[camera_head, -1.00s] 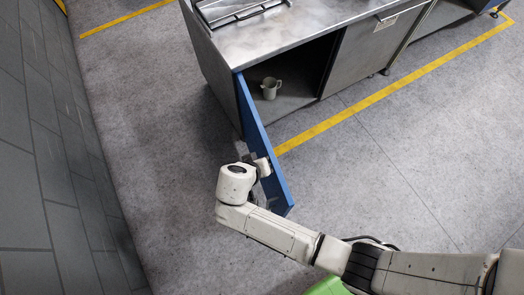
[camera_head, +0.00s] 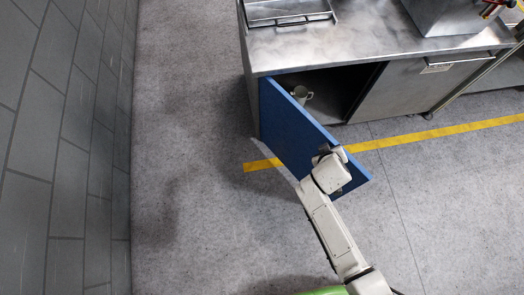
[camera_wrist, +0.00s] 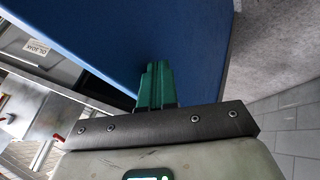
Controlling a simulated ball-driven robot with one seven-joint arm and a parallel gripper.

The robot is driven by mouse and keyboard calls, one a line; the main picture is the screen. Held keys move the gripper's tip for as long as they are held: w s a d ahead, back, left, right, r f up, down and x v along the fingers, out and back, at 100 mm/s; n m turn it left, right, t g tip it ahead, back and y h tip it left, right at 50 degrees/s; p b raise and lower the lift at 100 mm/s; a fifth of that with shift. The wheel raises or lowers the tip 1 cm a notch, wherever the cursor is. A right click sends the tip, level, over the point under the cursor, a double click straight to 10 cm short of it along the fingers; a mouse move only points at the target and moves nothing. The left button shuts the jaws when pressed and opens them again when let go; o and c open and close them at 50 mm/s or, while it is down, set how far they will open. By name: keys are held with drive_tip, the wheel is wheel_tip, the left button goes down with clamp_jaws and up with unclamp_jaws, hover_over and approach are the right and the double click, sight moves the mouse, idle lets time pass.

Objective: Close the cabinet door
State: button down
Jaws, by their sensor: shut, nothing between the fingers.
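The blue cabinet door (camera_head: 295,130) hangs partly open, hinged at the left end of the metal cabinet (camera_head: 255,70) and standing out toward the lower right. My arm reaches up from the bottom of the head view to the door's outer face, near its free edge. My gripper's green fingers (camera_wrist: 154,85) are shut together and empty in the wrist view. They point at the blue door, which also fills the top of that view (camera_wrist: 110,30). The fingertips are at or very near its surface; I cannot tell if they touch.
A closed drawer front (camera_head: 405,90) with a bar handle is to the right. A grey tiled wall (camera_head: 60,150) runs along the left. The floor between wall and door is clear.

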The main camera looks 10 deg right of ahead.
drive_tip(key=w+d+b, duration=0.4)
drive_tip(key=w+d, duration=0.7)
drive_tip(key=d, duration=0.3)
drive_tip(key=w+d+n+t+y+b, duration=0.1)
drive_tip(key=w+d+n+b, duration=0.3)
drive_tip(key=w+d+b, duration=0.4)
drive_tip(key=shift+w+n+y+b, duration=0.3)
drive_tip(key=shift+w+y+b, duration=0.5)
drive_tip(key=shift+w+b, duration=3.05)
drive_tip(key=shift+w+p, duration=0.5)
drive_tip(key=shift+p, duration=0.05)
